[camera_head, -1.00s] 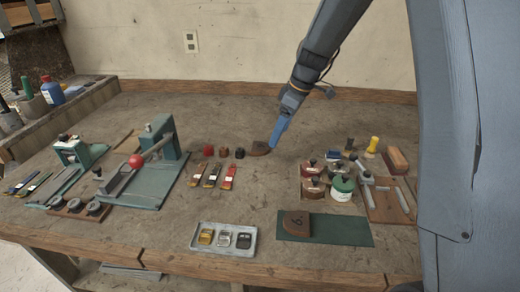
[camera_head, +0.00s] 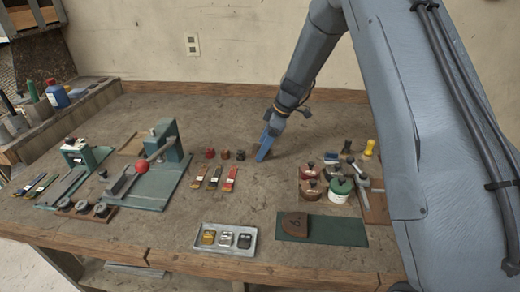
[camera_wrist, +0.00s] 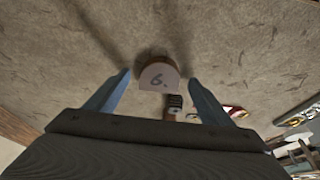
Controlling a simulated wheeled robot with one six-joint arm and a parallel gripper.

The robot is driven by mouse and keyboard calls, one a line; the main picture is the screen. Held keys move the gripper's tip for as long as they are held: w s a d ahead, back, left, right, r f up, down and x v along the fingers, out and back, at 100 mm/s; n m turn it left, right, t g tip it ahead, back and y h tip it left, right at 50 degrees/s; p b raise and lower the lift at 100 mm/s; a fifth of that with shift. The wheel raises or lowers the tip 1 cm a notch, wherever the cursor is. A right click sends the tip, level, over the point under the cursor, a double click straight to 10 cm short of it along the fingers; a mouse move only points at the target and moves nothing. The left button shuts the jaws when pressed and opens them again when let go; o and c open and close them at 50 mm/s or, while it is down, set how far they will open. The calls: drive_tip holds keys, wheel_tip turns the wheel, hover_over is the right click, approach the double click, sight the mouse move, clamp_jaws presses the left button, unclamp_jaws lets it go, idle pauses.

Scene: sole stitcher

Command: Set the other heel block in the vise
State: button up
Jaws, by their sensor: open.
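In the wrist view, a brown heel block (camera_wrist: 158,66) with a pale face marked "6." sits between and just beyond my fingertips. My gripper (camera_wrist: 159,79) is open, with one blue finger on each side of it; contact cannot be told. In the head view my gripper (camera_head: 263,157) points down at the back middle of the bench and mostly hides that block. Another brown heel block (camera_head: 293,224) lies on the green mat (camera_head: 345,230) at the front. At the left stand a small teal fixture (camera_head: 76,150) and a teal lever press with a red knob (camera_head: 142,167); which is the vise is unclear.
Small red and dark blocks (camera_head: 225,154) and several tagged strips (camera_head: 214,176) lie just left of my gripper. A grey tray (camera_head: 226,239) with small pieces is at the front. Jars (camera_head: 340,186) crowd the right. The back strip of bench is clear.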

drive_tip(key=shift+f, duration=0.15)
drive_tip(key=c, duration=1.3)
